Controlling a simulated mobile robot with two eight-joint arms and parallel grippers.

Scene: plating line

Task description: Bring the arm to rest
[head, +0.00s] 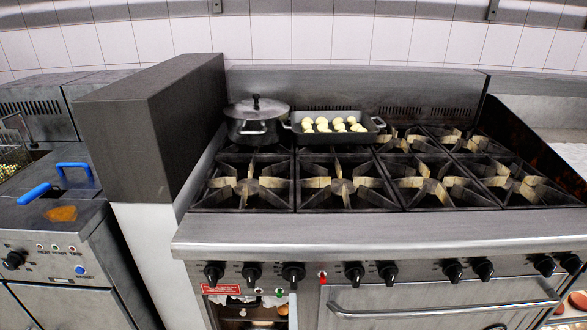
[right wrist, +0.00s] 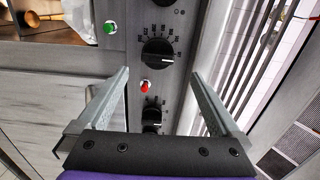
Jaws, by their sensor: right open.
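My right gripper (right wrist: 160,74) shows in the right wrist view, its two grey fingers spread wide with nothing between them. Beyond the fingers is the range's control panel, with a black knob (right wrist: 158,53) and a red button (right wrist: 146,86) seen in the gap. I cannot tell whether the fingers touch the panel. I cannot make out either gripper clearly in the head view. My left gripper is in neither view.
The stove (head: 378,224) has several bare burners. A lidded pot (head: 254,127) and a pan (head: 330,137) of pale round pieces stand on its back row. A fryer (head: 75,225) with blue handles is at left. Black knobs (head: 293,273) line the stove's front.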

